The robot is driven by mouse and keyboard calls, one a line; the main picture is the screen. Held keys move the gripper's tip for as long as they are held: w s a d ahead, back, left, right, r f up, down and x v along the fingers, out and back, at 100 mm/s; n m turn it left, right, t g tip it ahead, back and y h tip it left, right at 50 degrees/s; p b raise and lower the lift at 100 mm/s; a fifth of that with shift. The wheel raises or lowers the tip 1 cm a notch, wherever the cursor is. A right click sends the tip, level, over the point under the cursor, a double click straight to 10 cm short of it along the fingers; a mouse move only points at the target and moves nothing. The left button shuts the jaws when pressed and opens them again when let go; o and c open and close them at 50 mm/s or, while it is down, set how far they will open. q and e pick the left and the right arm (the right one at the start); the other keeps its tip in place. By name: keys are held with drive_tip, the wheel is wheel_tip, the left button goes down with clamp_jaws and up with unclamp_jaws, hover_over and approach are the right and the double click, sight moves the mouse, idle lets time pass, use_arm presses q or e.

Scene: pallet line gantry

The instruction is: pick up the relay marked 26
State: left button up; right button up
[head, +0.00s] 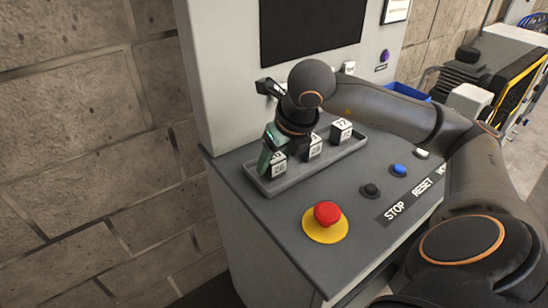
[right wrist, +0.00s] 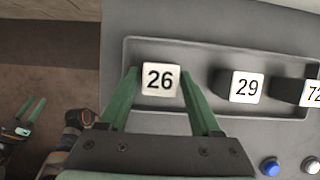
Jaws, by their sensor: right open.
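The relay marked 26 (head: 279,169) is a dark block with a white numbered face. It stands at the near left end of a grey tray (head: 308,176) on the console. My right gripper (head: 268,156) is at this relay, its green fingers pointing down. In the right wrist view the relay marked 26 (right wrist: 160,79) shows between the two open fingertips, with one finger on each side. I cannot tell whether they touch it. My left gripper (right wrist: 31,109) shows small at the left of the right wrist view, its green fingers apart and empty, away from the console.
The relay marked 29 (right wrist: 246,86) and another relay (head: 341,131) stand farther along the tray. A red stop button (head: 327,213) on a yellow base, and black (head: 371,190), blue (head: 399,170) and white (head: 421,153) buttons are on the console. A dark screen (head: 310,28) rises behind.

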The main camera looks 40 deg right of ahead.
clamp_jaws()
idle(0.3)
drive_tip(key=shift+r, duration=0.1)
